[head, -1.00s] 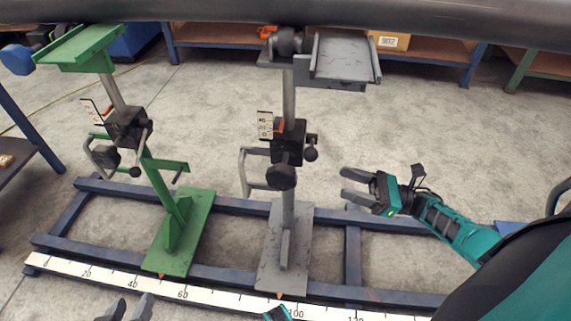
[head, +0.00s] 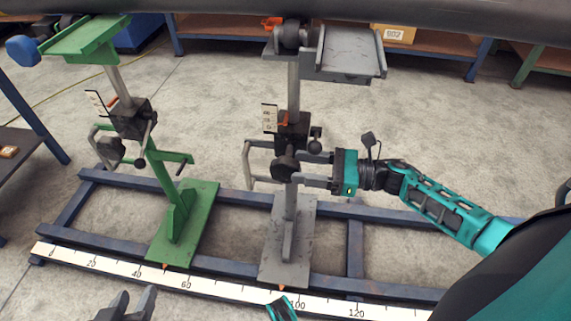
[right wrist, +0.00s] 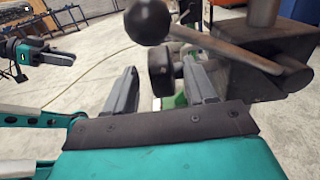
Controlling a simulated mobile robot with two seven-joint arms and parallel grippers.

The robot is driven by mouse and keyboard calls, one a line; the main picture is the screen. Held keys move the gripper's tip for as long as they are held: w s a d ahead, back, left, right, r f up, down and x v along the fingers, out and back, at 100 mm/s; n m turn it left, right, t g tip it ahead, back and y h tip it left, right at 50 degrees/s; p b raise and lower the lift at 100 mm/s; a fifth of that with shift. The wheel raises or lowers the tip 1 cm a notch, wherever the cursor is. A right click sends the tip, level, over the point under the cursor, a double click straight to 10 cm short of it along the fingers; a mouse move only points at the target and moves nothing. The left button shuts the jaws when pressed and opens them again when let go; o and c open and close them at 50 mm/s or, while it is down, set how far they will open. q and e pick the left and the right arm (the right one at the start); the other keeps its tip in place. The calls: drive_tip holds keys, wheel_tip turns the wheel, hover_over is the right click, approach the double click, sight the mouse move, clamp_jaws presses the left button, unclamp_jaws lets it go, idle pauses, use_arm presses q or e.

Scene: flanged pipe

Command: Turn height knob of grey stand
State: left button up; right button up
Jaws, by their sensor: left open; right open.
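The grey stand (head: 288,240) stands upright on the blue floor frame, with a black clamp block (head: 293,130) on its post. Its black round knob (head: 285,167) is on the near side of the block. My right gripper (head: 300,168) is open, its fingers reaching left to the knob. In the right wrist view, the dark knob (right wrist: 160,72) shows ahead between the open fingers, closer to the right one; I cannot tell whether they touch. My left gripper (head: 132,304) is open and empty low at the left; it also shows in the right wrist view (right wrist: 42,58).
A lever with a black ball (right wrist: 148,22) crosses just above the fingers. A green stand (head: 175,215) stands left, and a white scale (head: 215,292) runs along the front. A large dark pipe (head: 200,8) spans the top.

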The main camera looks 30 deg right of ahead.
sight(291, 167)
drive_tip(key=shift+x, duration=2.4)
drive_tip(key=c, duration=1)
drive_tip(key=shift+o, duration=0.2)
drive_tip(key=shift+f+b, duration=0.1)
drive_tip(key=shift+b, duration=0.2)
drive_tip(key=t+y, duration=0.2)
drive_tip(key=y, duration=0.1)
drive_tip(key=shift+s+d, duration=0.15)
drive_tip(key=shift+d, duration=0.1)
drive_tip(key=shift+s+d+f+t+y, duration=0.1)
drive_tip(key=shift+t+y, duration=0.5)
drive_tip(key=shift+y, duration=0.1)
drive_tip(key=shift+s+d+f+t+y, duration=0.1)
drive_tip(key=shift+t+y, duration=0.5)
drive_tip(key=shift+y, duration=0.1)
